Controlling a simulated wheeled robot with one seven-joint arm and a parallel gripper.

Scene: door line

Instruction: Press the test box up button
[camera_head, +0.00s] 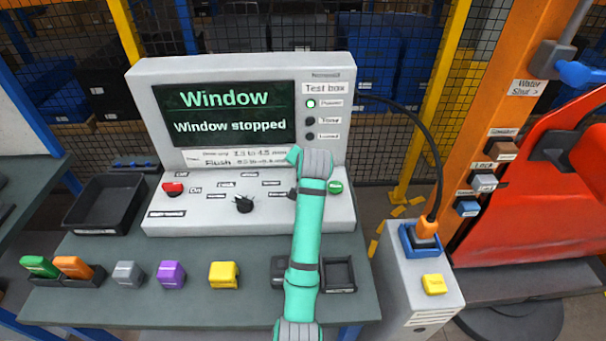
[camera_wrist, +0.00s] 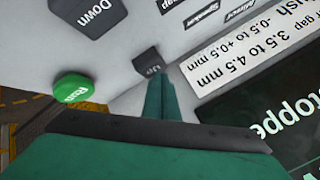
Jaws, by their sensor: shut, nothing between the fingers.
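The test box (camera_head: 250,208) is a pale grey console with a dark screen (camera_head: 237,112) reading "Window" and "Window stopped". Its up button, a small dark key (camera_wrist: 148,60), shows in the wrist view with its label upside down. My gripper (camera_wrist: 157,82) is shut and empty, and its narrow teal tip points at the up button's near edge. I cannot tell whether tip and button touch. The dark down button (camera_wrist: 93,16) lies beyond, at the upper left of the wrist view. In the head view my arm hides the up button and the fingertips.
A green Run button (camera_wrist: 72,88) sits left of my fingertip in the wrist view. The panel also holds a red button (camera_head: 173,189) and a black knob (camera_head: 244,204). A black cable arcs from the box to an orange plug (camera_head: 427,226) at the right.

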